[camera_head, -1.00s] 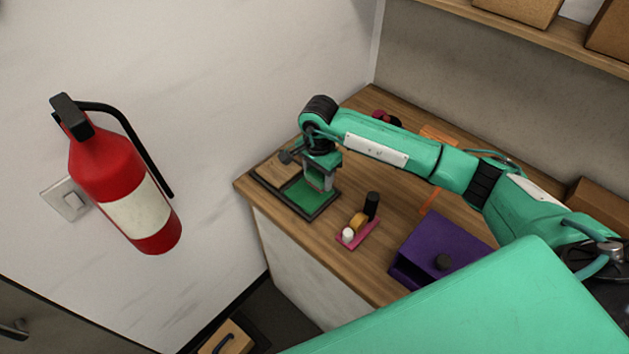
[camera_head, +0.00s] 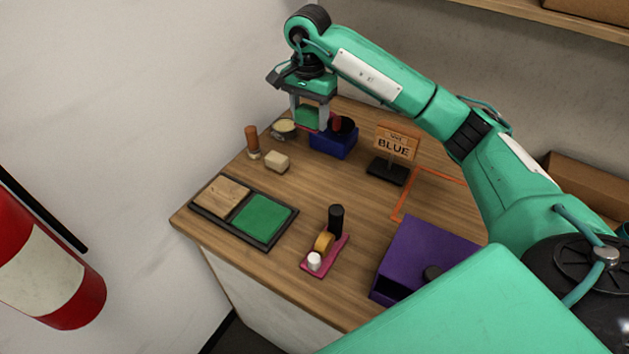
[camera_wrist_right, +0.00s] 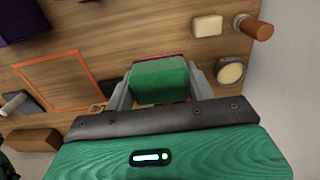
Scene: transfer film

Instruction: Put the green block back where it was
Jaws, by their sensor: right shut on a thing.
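In the right wrist view the green block (camera_wrist_right: 160,77) sits between both fingers of the gripper (camera_wrist_right: 160,88). A black-rimmed tray (camera_head: 208,215) near the counter's left end has a tan wood square (camera_head: 221,194) and a green square (camera_head: 262,217). My left gripper is not in view.
A "BLUE" sign (camera_head: 397,143) stands by an orange outline (camera_head: 418,182). A purple box (camera_head: 430,253) and pink tape holder (camera_head: 322,262) are at the front. A pale block (camera_head: 277,162), wooden-handled stamp (camera_head: 251,141) and round tin (camera_head: 284,127) are left. Bare counter lies between.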

